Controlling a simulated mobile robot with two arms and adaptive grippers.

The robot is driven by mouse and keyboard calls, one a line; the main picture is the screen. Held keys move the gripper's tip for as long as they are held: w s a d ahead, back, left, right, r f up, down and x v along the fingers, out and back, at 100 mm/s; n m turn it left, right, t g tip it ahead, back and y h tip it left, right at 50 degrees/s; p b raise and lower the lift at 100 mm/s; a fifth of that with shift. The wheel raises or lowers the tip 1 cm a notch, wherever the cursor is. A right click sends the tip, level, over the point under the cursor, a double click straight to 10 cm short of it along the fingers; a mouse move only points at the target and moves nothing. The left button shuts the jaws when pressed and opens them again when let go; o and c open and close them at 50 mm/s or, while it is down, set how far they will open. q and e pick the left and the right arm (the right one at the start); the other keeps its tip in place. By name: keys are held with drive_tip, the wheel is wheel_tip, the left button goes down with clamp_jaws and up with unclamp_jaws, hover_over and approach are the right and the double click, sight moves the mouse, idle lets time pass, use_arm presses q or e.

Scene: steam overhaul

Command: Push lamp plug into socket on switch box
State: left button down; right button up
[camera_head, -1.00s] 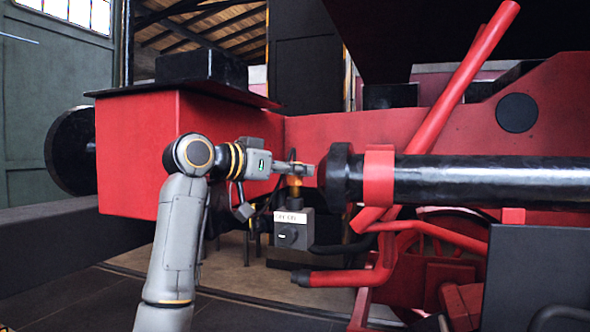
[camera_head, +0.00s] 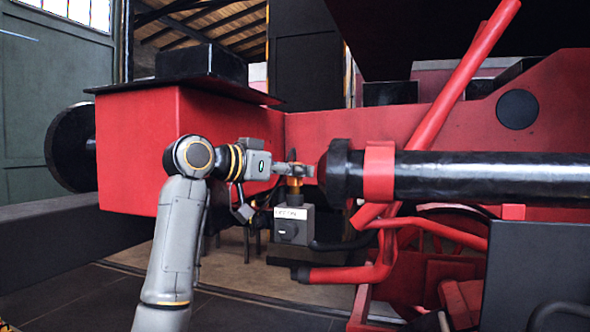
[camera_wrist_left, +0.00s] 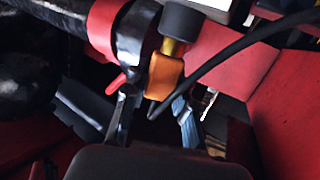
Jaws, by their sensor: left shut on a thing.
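The lamp plug (camera_head: 294,184) has an orange body and stands upright directly above the switch box. My left gripper (camera_head: 301,170) comes in from the left and is shut on the plug. The switch box (camera_head: 288,229) is grey, with a white label and a dark knob on its front. Its socket (camera_head: 295,199) is a dark cylinder on top. In the left wrist view the orange plug (camera_wrist_left: 165,75) lines up with the dark socket (camera_wrist_left: 183,20), and a brass part shows between them. How deep the plug sits cannot be told. My right gripper is not in view.
A thick black cylinder (camera_head: 480,176) with a red band lies close to the right of the fingertips. The red locomotive body (camera_head: 140,150) stands behind my left arm. A black cable (camera_wrist_left: 235,48) crosses close to the plug in the wrist view.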

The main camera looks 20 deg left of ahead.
use_arm(q)
drive_tip(key=shift+f, duration=0.5)
idle(0.6)
drive_tip(key=c, duration=1)
unclamp_jaws()
drive_tip(key=shift+s, duration=0.1)
drive_tip(key=v, duration=1.2)
